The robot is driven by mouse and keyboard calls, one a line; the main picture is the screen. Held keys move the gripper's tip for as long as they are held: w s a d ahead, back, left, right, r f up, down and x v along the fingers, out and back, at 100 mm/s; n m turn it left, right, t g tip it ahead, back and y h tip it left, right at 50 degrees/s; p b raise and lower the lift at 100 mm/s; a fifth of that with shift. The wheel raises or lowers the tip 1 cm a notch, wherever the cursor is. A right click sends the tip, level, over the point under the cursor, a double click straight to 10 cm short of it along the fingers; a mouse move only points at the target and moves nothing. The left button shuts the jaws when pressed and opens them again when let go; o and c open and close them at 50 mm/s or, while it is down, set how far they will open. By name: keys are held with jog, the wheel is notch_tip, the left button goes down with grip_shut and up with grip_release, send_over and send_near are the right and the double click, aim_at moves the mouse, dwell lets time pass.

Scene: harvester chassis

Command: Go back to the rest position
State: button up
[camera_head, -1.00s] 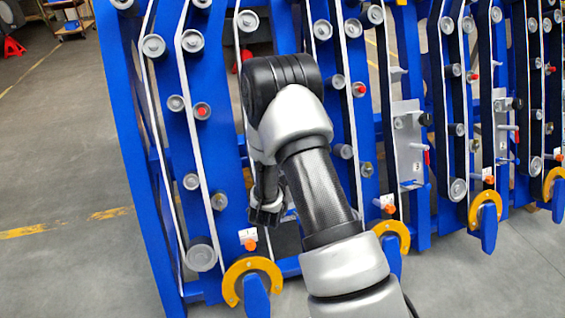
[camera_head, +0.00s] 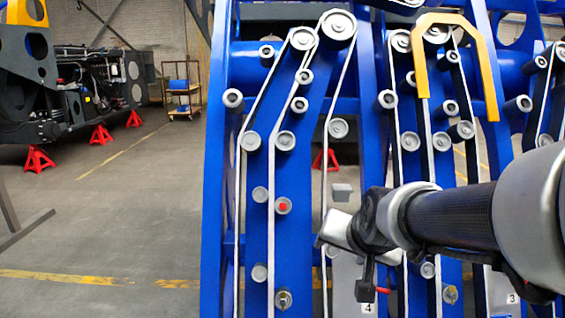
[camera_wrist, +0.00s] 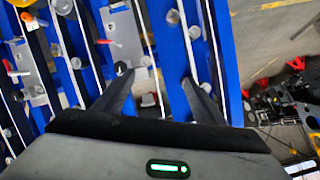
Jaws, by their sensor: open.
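My arm comes in from the right in the head view and ends in front of the blue harvester chassis (camera_head: 222,180). Its wrist end overlaps the lower middle of the belts and rollers, and my gripper's fingers cannot be made out clearly there. In the wrist view, my gripper (camera_wrist: 158,78) has its two dark fingers spread apart with nothing between them. Blue rails and pale belts of the chassis lie beyond the fingers, and I cannot tell how far off they are.
A yellow bracket (camera_head: 422,60) is on the chassis at the upper right. Open grey floor (camera_head: 110,215) lies on the left. Behind it are a dark machine on red stands (camera_head: 38,158) and a small cart (camera_head: 182,90).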

jog(key=s+d+r+n+g, duration=0.2)
jog(key=s+n+g, duration=0.15)
jog(key=s, duration=1.55)
notch_tip(320, 180, up, 24)
jog(key=p, duration=2.4)
jog(key=shift+w+h+p, duration=0.2)
jog(key=shift+h+p, duration=0.1)
jog(key=shift+h, duration=0.1)
jog(key=shift+n, duration=0.25)
jog(key=shift+d, duration=0.1)
